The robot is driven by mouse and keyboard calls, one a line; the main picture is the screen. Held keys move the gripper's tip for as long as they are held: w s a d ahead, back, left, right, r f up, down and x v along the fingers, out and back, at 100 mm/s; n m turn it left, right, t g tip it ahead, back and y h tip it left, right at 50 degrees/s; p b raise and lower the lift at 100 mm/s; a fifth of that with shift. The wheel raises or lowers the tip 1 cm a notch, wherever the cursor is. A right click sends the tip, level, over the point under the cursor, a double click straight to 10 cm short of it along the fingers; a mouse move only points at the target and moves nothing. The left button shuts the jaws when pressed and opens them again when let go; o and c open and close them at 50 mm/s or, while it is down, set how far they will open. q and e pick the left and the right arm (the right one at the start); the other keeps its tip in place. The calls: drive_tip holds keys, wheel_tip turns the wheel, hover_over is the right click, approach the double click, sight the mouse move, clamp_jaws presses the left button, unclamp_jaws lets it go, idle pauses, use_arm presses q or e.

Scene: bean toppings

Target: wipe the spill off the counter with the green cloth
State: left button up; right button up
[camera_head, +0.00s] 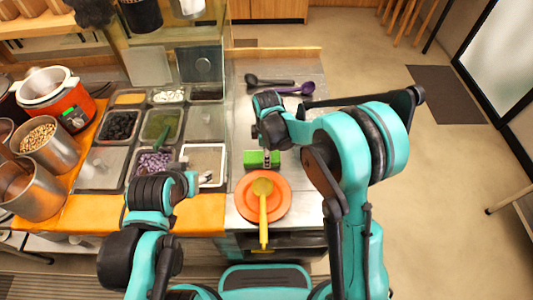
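A small bright green item (252,160), which looks like the green cloth, lies on the grey counter (240,88) just behind an orange plate. My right gripper (267,157) points down at the green item from above, and its fingers overlap it in this view. I cannot tell whether they grip it. My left gripper (182,168) is low over the front of the topping trays, mostly hidden by its own wrist. I cannot make out a spill on the counter; my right arm covers part of it.
The orange plate (281,204) holds a yellow ladle (263,212) at the counter's front. Dark and purple ladles (297,89) lie farther back. Topping trays (160,125), a red cooker (62,103) and metal pots (42,145) fill the left side.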

drive_tip(key=shift+f+b, duration=0.3)
drive_tip(key=shift+f, duration=0.05)
idle(0.3)
drive_tip(key=shift+w, duration=2.55)
drive_tip(key=shift+s, duration=0.1)
drive_tip(key=shift+s+b, duration=0.4)
drive_tip(key=shift+s, duration=2.1)
drive_tip(key=shift+w, duration=0.1)
